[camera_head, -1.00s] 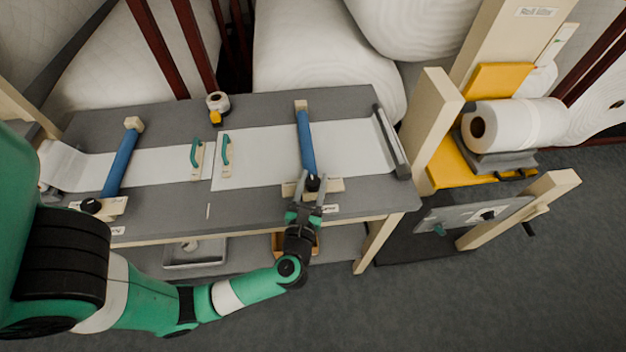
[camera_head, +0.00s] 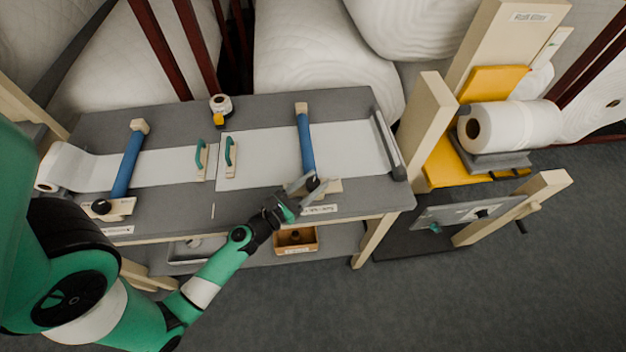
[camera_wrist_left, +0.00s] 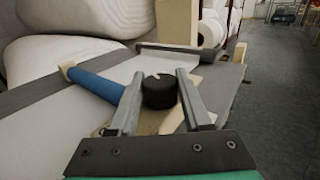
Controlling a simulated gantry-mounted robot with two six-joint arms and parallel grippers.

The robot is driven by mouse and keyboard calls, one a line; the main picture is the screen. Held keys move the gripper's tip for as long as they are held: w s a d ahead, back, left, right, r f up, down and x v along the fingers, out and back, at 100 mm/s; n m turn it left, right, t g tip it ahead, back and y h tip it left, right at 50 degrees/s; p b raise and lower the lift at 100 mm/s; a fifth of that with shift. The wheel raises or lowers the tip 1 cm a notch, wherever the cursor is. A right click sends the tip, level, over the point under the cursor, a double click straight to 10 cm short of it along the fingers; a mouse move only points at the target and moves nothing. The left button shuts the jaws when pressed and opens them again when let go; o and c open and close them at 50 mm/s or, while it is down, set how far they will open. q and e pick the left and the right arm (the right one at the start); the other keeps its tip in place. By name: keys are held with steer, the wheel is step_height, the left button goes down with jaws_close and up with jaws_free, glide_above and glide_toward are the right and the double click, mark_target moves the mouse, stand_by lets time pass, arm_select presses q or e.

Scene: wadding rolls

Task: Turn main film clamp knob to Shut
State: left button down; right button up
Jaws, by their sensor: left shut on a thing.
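The main film clamp knob (camera_head: 313,184) is a black round knob at the near end of the right blue clamp bar (camera_head: 306,143). It sits on a pale wooden block (camera_head: 335,185). My left gripper (camera_head: 309,182) reaches it from the lower left and is shut on it. In the left wrist view the knob (camera_wrist_left: 160,92) stands between the two grey fingers, with a small light notch on its top edge. The label (camera_head: 320,209) by the knob is too small to read. My right gripper is not in view.
White film (camera_head: 260,155) runs under the blue bar across the grey table. Two green-handled pieces (camera_head: 231,152) and a second black knob (camera_head: 101,206) are on its left. A wooden box (camera_head: 296,240) is below the front edge. A wooden post (camera_head: 425,130) stands at right.

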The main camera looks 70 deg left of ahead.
arm_select(q)
steer(key=shift+m+t+h, duration=0.3)
steer(key=shift+m+h, duration=0.1)
steer(key=shift+h, duration=0.2)
steer(key=shift+c, duration=1.7)
jaws_free()
steer(key=v, duration=1)
steer(key=shift+s, duration=0.25)
steer(key=shift+s+d, duration=0.3)
steer(key=shift+s, duration=0.25)
